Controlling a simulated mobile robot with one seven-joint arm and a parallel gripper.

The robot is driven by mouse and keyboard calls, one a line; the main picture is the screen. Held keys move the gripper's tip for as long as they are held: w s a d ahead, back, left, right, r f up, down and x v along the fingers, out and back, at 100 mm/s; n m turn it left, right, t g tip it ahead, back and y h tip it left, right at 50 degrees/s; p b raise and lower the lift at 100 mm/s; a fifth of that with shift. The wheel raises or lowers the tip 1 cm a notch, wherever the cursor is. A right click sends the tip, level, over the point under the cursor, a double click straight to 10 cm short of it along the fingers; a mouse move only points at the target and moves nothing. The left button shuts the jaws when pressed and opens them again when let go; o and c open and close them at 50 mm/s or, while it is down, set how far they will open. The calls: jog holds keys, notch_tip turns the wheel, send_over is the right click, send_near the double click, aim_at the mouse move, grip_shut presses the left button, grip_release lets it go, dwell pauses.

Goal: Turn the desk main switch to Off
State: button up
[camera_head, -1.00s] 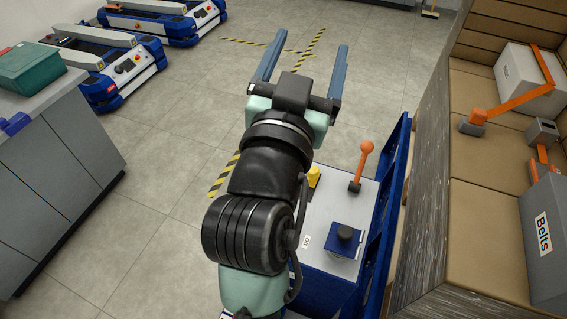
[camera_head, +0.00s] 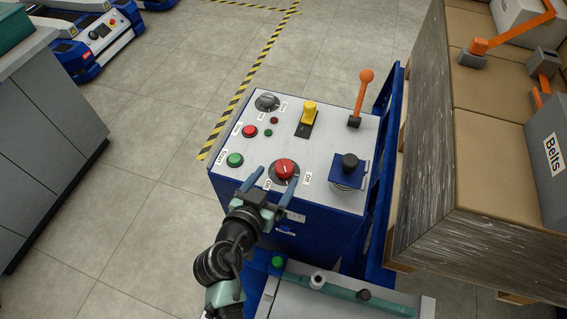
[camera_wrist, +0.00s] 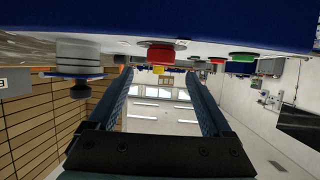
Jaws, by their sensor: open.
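The desk main switch is a round red knob (camera_head: 285,168) on a dark base near the front edge of the grey-topped blue control desk (camera_head: 228,128). Two small white labels sit beside it; they seem to read ON and Off, and which one the knob points to is unclear. My gripper (camera_head: 270,182) is open and empty at the desk's front edge. Its fingers point at the knob, with the right fingertip close to it; contact cannot be told. In the wrist view the red knob (camera_wrist: 160,54) shows upside down between the fingers.
Nearby are a green button (camera_head: 235,159), a red button (camera_head: 249,131), a grey dial (camera_head: 267,102), a yellow switch (camera_head: 309,113), an orange lever (camera_head: 361,97) and a black knob (camera_head: 349,162). The floor left is clear.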

aim_at(283, 167)
jog(key=shift+x, duration=3.15)
grip_shut()
